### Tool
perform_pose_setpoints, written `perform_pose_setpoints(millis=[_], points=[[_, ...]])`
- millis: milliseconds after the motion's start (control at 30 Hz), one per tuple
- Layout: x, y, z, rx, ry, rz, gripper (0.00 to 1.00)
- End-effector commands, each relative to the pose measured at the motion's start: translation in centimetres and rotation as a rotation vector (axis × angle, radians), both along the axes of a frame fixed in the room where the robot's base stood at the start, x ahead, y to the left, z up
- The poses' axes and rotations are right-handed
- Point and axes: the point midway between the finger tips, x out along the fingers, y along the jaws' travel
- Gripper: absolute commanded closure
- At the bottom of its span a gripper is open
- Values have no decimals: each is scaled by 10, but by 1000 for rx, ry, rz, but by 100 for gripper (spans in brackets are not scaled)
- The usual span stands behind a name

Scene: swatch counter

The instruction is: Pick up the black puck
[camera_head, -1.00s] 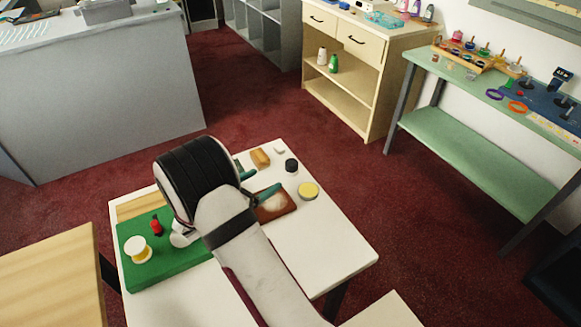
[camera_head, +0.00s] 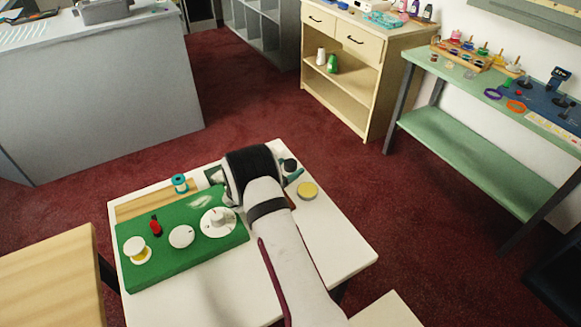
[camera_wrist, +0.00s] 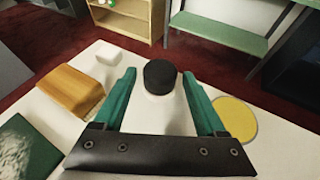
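The black puck (camera_head: 291,164) stands near the far right edge of the white table, partly hidden by my gripper (camera_head: 289,173) in the head view. In the wrist view the puck (camera_wrist: 160,75) shows as a short, dark, upright cylinder. My gripper (camera_wrist: 159,79) is open, with teal fingers. The puck appears between the two fingertips, with a visible gap on each side. Neither finger seems to touch it. How high the fingertips are above the table is hard to tell.
A yellow disc (camera_wrist: 235,119) lies right of the right finger. A tan block (camera_wrist: 70,92) and a small white block (camera_wrist: 109,53) lie left of the left finger. A green board (camera_head: 165,262) with white discs and a red piece (camera_head: 155,227) is at the table's left.

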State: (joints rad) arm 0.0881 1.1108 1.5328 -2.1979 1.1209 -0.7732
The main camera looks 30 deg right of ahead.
Motion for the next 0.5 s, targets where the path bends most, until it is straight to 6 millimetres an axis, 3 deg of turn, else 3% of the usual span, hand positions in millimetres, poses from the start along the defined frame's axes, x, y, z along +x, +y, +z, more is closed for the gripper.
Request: perform_pose_setpoints(millis=[33, 367, 500], points=[[0, 0, 0, 0, 0, 0, 38], [0, 0, 0, 0, 0, 0, 97], [0, 0, 0, 0, 0, 0, 100]])
